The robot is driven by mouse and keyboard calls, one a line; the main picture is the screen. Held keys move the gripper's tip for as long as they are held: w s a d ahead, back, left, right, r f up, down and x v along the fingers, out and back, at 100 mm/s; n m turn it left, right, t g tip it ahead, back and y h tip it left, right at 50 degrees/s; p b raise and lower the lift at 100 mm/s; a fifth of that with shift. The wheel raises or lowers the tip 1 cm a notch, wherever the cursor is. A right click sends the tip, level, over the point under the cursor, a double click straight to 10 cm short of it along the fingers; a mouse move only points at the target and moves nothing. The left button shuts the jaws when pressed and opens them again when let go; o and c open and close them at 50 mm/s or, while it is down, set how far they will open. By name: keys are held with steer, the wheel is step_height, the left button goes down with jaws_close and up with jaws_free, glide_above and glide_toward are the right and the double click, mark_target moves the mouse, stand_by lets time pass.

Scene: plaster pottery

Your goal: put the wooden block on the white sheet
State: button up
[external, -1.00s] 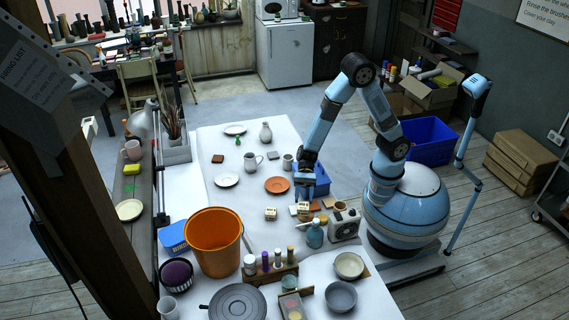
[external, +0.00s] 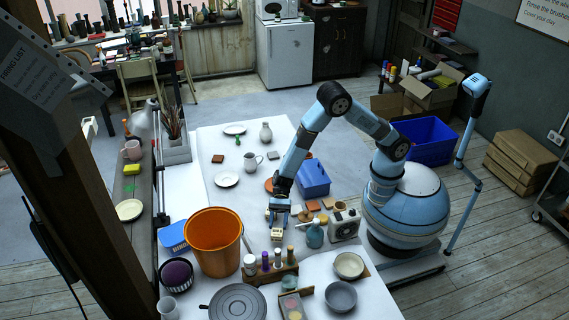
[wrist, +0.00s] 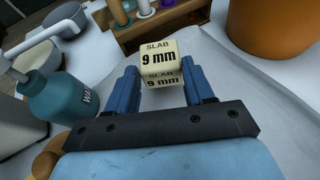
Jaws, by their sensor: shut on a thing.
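The wooden block (wrist: 160,58) is a small cream cube with "SLAB 9 mm" in black on two visible faces. In the wrist view it sits between the two blue fingers of my gripper (wrist: 163,90), which is shut on it. In the external view my gripper (external: 278,214) points down over the table, with the block (external: 277,233) at its tips. Whether the block touches the surface below is hard to tell. A white sheet (external: 250,133) covers the table; its white surface also shows in the wrist view (wrist: 235,80).
A teal bottle (external: 314,236) stands right of my gripper and an orange bucket (external: 214,245) to its left. A rack of small bottles (external: 272,277) is in front.

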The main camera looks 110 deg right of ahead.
mark_target(277, 229)
steer(key=shift+w+f, duration=0.2)
steer(key=shift+f, duration=1.6)
steer(key=o, duration=1)
steer(key=shift+f, duration=0.1)
steer(key=shift+o, duration=0.2)
steer(key=v, duration=1.2)
steer(key=shift+w+r, duration=0.1)
steer(key=shift+r, duration=0.1)
